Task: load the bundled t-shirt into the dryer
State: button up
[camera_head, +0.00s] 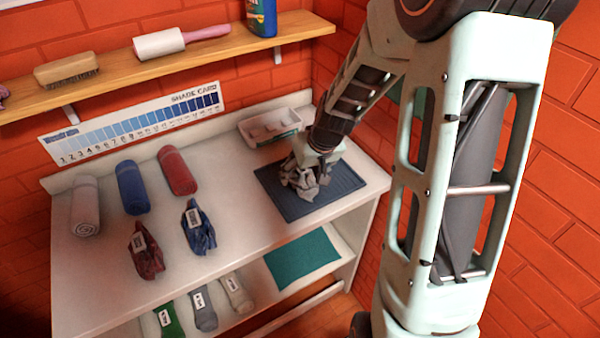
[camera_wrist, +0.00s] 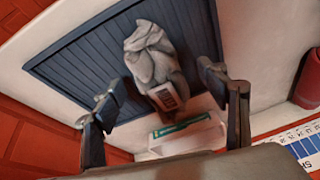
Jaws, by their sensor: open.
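A grey-white bundled t-shirt (camera_wrist: 153,55) with a tag (camera_wrist: 166,97) lies on a dark blue ribbed mat (camera_wrist: 83,62). My gripper (camera_wrist: 160,86) is open above it, one finger on each side, with a gap between fingers and cloth. In the head view my gripper (camera_head: 304,172) is low over the mat (camera_head: 335,180), and partly hides the bundle (camera_head: 306,189). Two other tagged bundles, dark red (camera_head: 146,252) and blue (camera_head: 198,228), lie on the bench to the left. I see no dryer in either view.
Rolled cloths in white (camera_head: 85,205), blue (camera_head: 132,187) and red (camera_head: 177,171) lie along the bench (camera_head: 235,250). A white tray (camera_head: 270,126) stands behind the mat. The lower shelf holds tagged items and a teal mat (camera_head: 303,259). A wooden shelf (camera_head: 120,69) is above.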

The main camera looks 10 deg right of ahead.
jog(key=shift+x, duration=1.4)
jog(key=c, duration=1.5)
jog(key=shift+o, duration=0.2)
jog(key=shift+r, duration=0.15)
